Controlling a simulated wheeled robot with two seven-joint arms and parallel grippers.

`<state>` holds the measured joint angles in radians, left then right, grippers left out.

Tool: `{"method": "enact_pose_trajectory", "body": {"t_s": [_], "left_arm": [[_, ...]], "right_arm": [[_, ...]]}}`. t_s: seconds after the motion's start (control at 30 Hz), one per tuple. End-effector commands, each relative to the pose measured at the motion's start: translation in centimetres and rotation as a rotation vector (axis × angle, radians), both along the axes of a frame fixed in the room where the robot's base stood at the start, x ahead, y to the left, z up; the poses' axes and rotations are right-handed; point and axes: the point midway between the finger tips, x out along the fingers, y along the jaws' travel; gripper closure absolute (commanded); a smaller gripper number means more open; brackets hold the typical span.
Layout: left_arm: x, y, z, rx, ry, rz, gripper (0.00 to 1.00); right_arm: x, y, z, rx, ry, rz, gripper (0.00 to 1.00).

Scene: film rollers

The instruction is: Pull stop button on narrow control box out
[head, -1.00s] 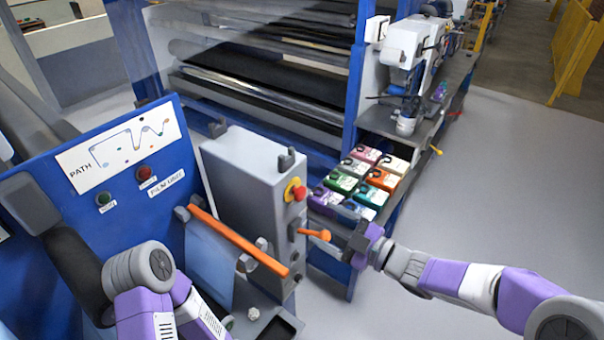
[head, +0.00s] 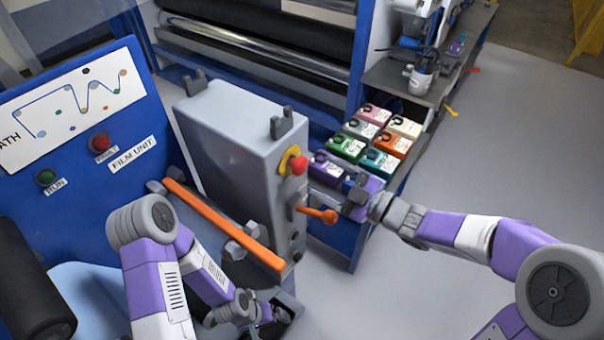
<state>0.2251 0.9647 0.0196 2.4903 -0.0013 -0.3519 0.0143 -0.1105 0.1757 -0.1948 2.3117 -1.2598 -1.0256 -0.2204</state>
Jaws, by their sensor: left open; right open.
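The narrow control box (head: 228,125) is a tall grey cabinet in the middle of the head view. Its red stop button (head: 299,165) sits on a yellow ring (head: 285,161) high on the box's narrow right face. An orange-handled lever (head: 322,215) sticks out below it. My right gripper (head: 332,184) is open and empty, just right of the stop button and apart from it in the picture. My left gripper (head: 268,312) is low in the picture, below the orange bar; its fingers are small and partly hard to make out.
An orange bar (head: 222,222) runs along the box's near side. The blue film unit panel (head: 120,185) with green and red buttons stands at left. Several coloured cartridges (head: 378,162) lie on a shelf behind my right gripper. Open grey floor (head: 510,150) lies to the right.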

Motion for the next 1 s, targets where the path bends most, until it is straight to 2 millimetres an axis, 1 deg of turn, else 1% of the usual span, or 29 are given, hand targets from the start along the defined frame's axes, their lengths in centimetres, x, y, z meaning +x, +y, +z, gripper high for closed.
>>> {"method": "enact_pose_trajectory", "body": {"t_s": [0.03, 0.17, 0.43, 0.6, 0.73, 0.97, 1.0], "left_arm": [[0.0, 0.0, -0.7, 0.000, 0.000, 0.000, 0.00], [0.0, 0.0, -0.7, 0.000, 0.000, 0.000, 0.00], [0.0, 0.0, -0.2, 0.000, 0.000, 0.000, 0.00], [0.0, 0.0, -0.1, 0.000, 0.000, 0.000, 0.00], [0.0, 0.0, -0.1, 0.000, 0.000, 0.000, 0.00], [0.0, 0.0, -0.1, 0.000, 0.000, 0.000, 0.00], [0.0, 0.0, -0.1, 0.000, 0.000, 0.000, 0.00]], "right_arm": [[0.0, 0.0, -0.7, 0.001, 0.000, 0.001, 0.25], [0.5, 0.7, -0.7, 0.000, -0.001, 0.002, 0.25], [2.9, 4.1, -0.6, 0.001, -0.001, 0.003, 0.25], [4.0, 5.6, -0.6, 0.001, -0.001, 0.002, 0.25], [4.4, 6.1, -0.6, 0.001, -0.001, 0.000, 0.25], [4.4, 6.1, -0.6, 0.002, -0.001, -0.001, 0.25], [4.4, 6.1, -0.6, 0.002, -0.001, -0.001, 0.29]]}}
